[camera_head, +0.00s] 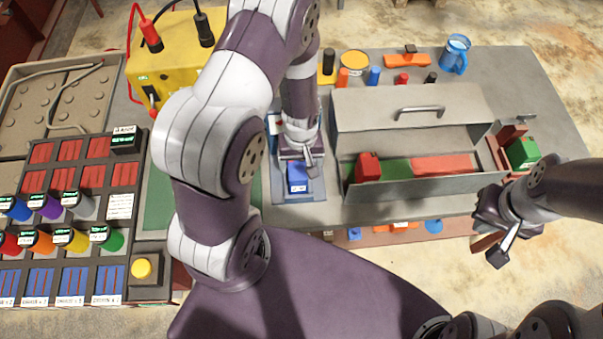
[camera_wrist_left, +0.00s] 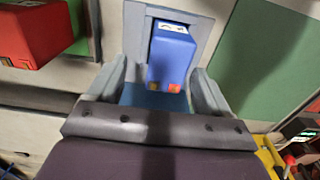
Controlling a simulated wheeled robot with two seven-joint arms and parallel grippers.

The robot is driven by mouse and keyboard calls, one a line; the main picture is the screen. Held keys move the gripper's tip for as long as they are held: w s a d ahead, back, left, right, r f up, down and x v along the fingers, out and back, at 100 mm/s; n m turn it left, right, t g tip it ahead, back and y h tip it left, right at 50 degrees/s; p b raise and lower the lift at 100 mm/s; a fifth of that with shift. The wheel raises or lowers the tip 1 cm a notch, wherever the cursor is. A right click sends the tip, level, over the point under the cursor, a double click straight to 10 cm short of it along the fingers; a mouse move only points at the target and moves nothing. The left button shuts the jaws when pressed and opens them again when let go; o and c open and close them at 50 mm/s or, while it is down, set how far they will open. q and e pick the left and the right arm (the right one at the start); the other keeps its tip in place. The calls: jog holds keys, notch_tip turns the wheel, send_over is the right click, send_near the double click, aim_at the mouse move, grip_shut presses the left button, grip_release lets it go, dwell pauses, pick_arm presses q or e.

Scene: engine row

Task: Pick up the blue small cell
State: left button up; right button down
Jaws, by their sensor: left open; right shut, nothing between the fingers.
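The blue small cell (camera_head: 298,177) stands on a grey-blue pad (camera_head: 312,194) near the front of the table. My left gripper (camera_head: 301,158) is just behind and above it in the head view. In the left wrist view the blue cell (camera_wrist_left: 172,52) shows ahead of and between the two spread grey fingers (camera_wrist_left: 158,85), with a pale label and two small coloured squares on it. I cannot tell whether the fingers touch it. My right gripper (camera_head: 494,248) is shut and empty off the table's front right edge.
Right of the pad is an open grey metal box (camera_head: 395,190) with a red block (camera_head: 367,167) at its left end. A yellow device (camera_head: 165,65) with cables stands behind left. A rack of coloured cells (camera_head: 70,215) fills the left. A blue mug (camera_head: 455,54) stands at the back.

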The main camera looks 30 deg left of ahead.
pick_arm(q)
jog(key=f, duration=0.5)
jog(key=shift+s+a+f+p, duration=0.25)
jog(key=shift+s+a+p, duration=0.05)
jog(key=shift+a+p, duration=0.1)
jog(key=shift+d+f, duration=0.1)
jog(key=shift+f, duration=0.35)
jog(key=shift+s+r, duration=0.1)
jog(key=shift+c, duration=0.9)
grip_shut()
